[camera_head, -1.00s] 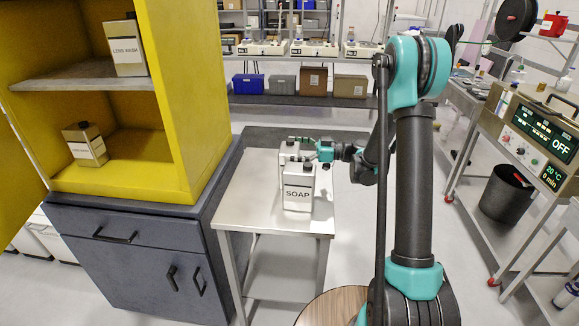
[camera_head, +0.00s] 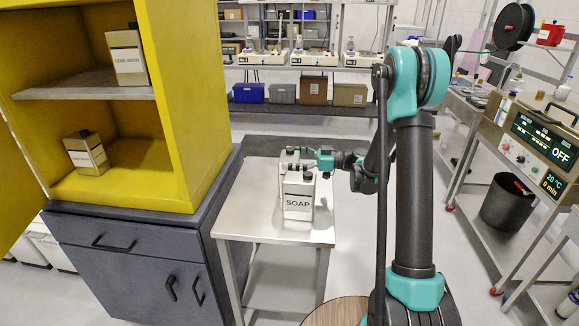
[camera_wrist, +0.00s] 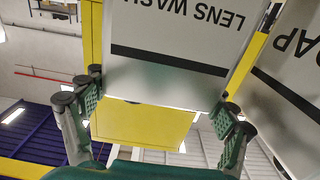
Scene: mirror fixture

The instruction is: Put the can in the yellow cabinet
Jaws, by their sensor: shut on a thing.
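My gripper (camera_head: 308,158) is shut on a white can with a dark stripe marked LENS WASH (camera_wrist: 170,65), its pads on either side in the wrist view. In the head view this can (camera_head: 285,160) is largely hidden behind a white SOAP can (camera_head: 298,200) on the small metal table. I cannot tell whether the held can touches the table. The SOAP can also shows close beside it in the wrist view (camera_wrist: 295,75). The yellow cabinet (camera_head: 185,95) stands open at left. One LENS WASH can (camera_head: 127,58) is on its shelf; another can (camera_head: 87,155) is tilted on its floor.
The metal table (camera_head: 255,228) has free room in front of the cans. A dark drawer unit (camera_head: 135,265) supports the cabinet, close to the table's left side. A cart with a display box (camera_head: 535,140) and a black bin (camera_head: 508,205) are at right.

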